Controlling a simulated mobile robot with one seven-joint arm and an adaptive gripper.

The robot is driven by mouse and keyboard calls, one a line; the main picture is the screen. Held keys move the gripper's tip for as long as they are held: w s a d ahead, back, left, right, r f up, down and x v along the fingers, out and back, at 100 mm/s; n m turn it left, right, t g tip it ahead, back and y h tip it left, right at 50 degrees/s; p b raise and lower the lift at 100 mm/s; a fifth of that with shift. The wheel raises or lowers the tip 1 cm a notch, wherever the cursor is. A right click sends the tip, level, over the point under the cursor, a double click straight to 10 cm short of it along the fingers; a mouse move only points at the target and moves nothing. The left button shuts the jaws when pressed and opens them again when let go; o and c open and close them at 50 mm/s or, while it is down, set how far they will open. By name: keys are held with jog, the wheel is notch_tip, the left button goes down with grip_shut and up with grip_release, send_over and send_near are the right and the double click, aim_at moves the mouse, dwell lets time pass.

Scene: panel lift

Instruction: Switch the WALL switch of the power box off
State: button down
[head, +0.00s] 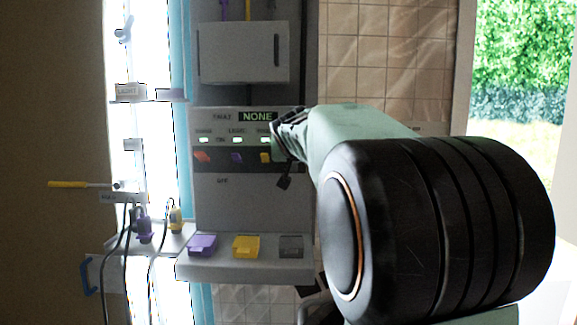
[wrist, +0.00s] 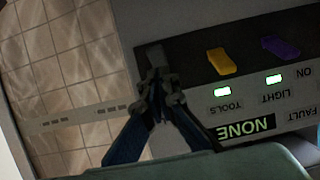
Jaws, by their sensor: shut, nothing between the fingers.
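The power box (head: 254,201) is a grey panel with a dark strip of switches. A grey lever (wrist: 155,54) is at the end of the strip beside the yellow switch (wrist: 221,62); I cannot read its label, and my gripper hides its lamp. My gripper (wrist: 157,82) is shut and empty, its fingertips right at the grey lever's edge on the lamp side. I cannot tell whether they touch. In the head view my gripper (head: 280,140) covers the strip's right end and hides the grey lever.
The purple switch (wrist: 281,47) and a red switch (head: 202,156) are also on the strip. Lamps marked LIGHT (wrist: 273,79) and TOOLS (wrist: 222,91) glow green. The display (head: 258,117) reads NONE. Purple, yellow and grey blocks (head: 291,246) sit on the ledge below. Tiled wall (wrist: 60,70) lies beside the box.

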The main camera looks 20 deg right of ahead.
jog(key=shift+r, duration=0.15)
jog(key=shift+r+p, duration=0.65)
jog(key=shift+r, duration=0.1)
jog(key=shift+s+f, duration=0.1)
